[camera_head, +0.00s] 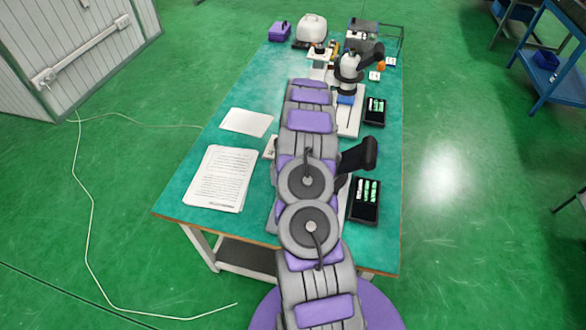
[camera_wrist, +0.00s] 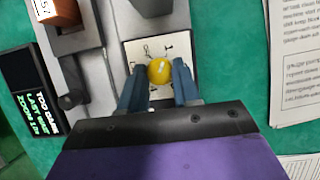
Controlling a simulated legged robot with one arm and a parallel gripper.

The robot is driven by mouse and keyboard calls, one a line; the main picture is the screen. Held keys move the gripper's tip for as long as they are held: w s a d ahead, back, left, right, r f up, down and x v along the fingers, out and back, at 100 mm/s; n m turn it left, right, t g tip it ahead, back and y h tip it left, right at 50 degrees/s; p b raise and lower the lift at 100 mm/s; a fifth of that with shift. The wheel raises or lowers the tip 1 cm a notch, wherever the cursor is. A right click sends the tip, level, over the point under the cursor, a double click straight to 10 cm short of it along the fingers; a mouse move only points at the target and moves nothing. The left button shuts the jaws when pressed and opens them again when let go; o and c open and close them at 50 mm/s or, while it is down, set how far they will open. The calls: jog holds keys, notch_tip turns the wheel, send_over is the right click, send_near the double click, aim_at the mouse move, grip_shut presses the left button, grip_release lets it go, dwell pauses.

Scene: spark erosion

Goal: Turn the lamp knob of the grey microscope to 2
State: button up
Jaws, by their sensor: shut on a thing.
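A round yellow knob (camera_wrist: 159,71) sits on a white dial plate (camera_wrist: 133,52) beside a grey microscope base (camera_wrist: 113,15) in the wrist view. The plate has dark marks around the knob, too small to read, and I cannot tell which mark the knob points to. My gripper (camera_wrist: 160,76) is shut on the knob, with one blue-grey finger on each side. In the head view my arm hides the gripper and the knob. A microscope's black upper part (camera_head: 359,156) shows to the right of my arm.
A black display (camera_wrist: 30,92) beside the base reads "TOO DARK". Printed sheets (camera_wrist: 297,60) lie on the right in the wrist view; in the head view the paper stack (camera_head: 219,178) is left of my arm. Another microscope (camera_head: 348,72) stands farther back on the green table (camera_head: 205,140).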

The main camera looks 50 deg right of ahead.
jog(key=m+p, duration=0.1)
jog(key=m, duration=0.1)
jog(key=m+t+p, duration=0.1)
jog(key=p, duration=0.1)
jog(key=shift+s+r+m+y, duration=0.15)
jog(key=shift+m+y, duration=0.15)
jog(key=shift+m, duration=0.1)
jog(key=m+t+p, duration=0.1)
jog(key=m+p, duration=0.2)
jog(key=shift+s+d+m+t+p, duration=0.1)
jog(key=shift+m+t+p, duration=0.2)
jog(key=shift+t, duration=0.1)
jog(key=m+t+p, duration=0.1)
jog(key=m+p, duration=0.2)
jog(key=shift+s, duration=0.15)
jog(key=shift+m+t+h+p, duration=0.45)
jog(key=shift+m+p, duration=0.25)
jog(key=shift+m, duration=0.4)
jog(key=o, duration=1.1)
jog(key=shift+f, duration=0.2)
jog(key=shift+c, duration=0.2)
jog(key=shift+r, duration=0.15)
